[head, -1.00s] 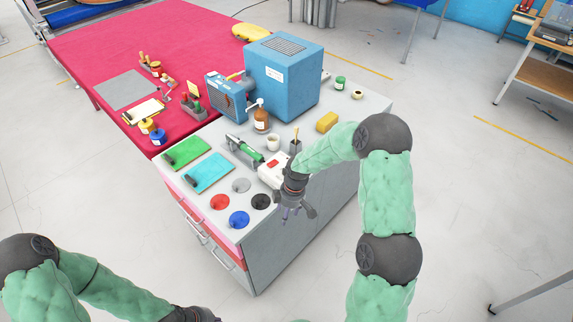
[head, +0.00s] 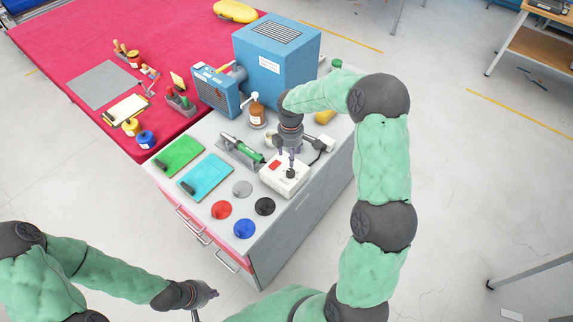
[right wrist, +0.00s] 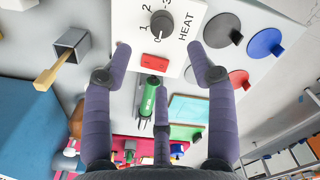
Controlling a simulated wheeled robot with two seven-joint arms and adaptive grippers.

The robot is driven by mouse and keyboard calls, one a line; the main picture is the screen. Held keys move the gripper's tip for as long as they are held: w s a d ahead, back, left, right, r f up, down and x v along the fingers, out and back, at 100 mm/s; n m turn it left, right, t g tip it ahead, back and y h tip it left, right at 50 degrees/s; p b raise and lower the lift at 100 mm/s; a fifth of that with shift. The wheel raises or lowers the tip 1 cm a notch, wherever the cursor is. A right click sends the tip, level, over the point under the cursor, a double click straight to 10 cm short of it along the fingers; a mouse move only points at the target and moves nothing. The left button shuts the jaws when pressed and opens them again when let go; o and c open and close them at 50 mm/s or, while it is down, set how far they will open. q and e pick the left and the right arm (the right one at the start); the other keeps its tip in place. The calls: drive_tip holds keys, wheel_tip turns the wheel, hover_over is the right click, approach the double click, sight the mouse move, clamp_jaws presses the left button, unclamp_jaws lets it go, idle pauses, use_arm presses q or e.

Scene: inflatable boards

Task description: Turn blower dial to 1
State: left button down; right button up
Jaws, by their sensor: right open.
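The white control box (head: 284,178) with a red switch stands on the grey cabinet top, beside the green hot-air blower (head: 243,150). In the right wrist view its black dial (right wrist: 162,23) is near the top, with 0, 1, 2, 3 and the word HEAT around it. The dial's mark seems to be near 0. My right gripper (head: 291,164) points down just above the box, its fingers partly hiding the dial in the head view. In the right wrist view the gripper (right wrist: 160,52) is open and empty, fingers apart, short of the dial. My left gripper (head: 207,296) is low in front of the cabinet.
Red (head: 221,209), blue, grey and black discs lie in front of the box. A brown bottle (head: 257,112) and a large blue unit (head: 277,60) stand behind. Green and cyan boards (head: 206,177) lie to the left. A grey holder (right wrist: 71,42) with a wooden handle is nearby.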

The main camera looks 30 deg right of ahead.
sight(290, 171)
drive_tip(key=f, duration=0.9)
drive_tip(key=shift+s+f+b, duration=0.2)
drive_tip(key=shift+f+b, duration=0.2)
drive_tip(key=c, duration=1.1)
